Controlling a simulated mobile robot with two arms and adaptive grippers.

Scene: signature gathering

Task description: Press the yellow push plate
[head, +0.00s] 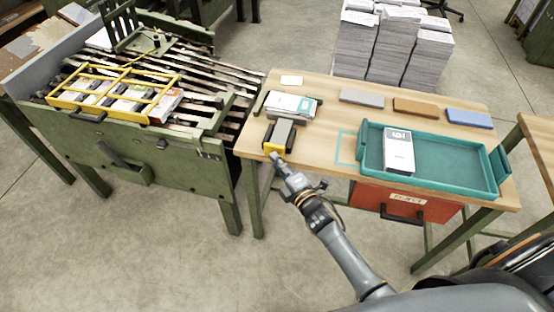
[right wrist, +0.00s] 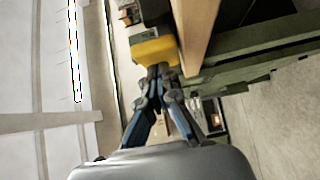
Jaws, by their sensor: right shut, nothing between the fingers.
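The yellow push plate (head: 274,149) is on the front of a small grey and dark device (head: 281,134) at the left front edge of the wooden table. In the right wrist view the plate (right wrist: 155,50) is a yellow block just beyond my fingertips. My right gripper (head: 277,158) is shut and empty, with its tips right at the plate's front face. In the right wrist view its fingers (right wrist: 158,71) meet at the plate's lower edge. I cannot tell whether they touch it or whether the plate is pushed in. My left gripper is not in view.
A teal tray (head: 440,186) with a white booklet stack (head: 399,150) is at the right of the wooden table (head: 330,118). Papers (head: 291,104) lie behind the device. A green machine (head: 130,150) with a yellow frame stands at the left. An orange drawer (head: 405,203) hangs below the table.

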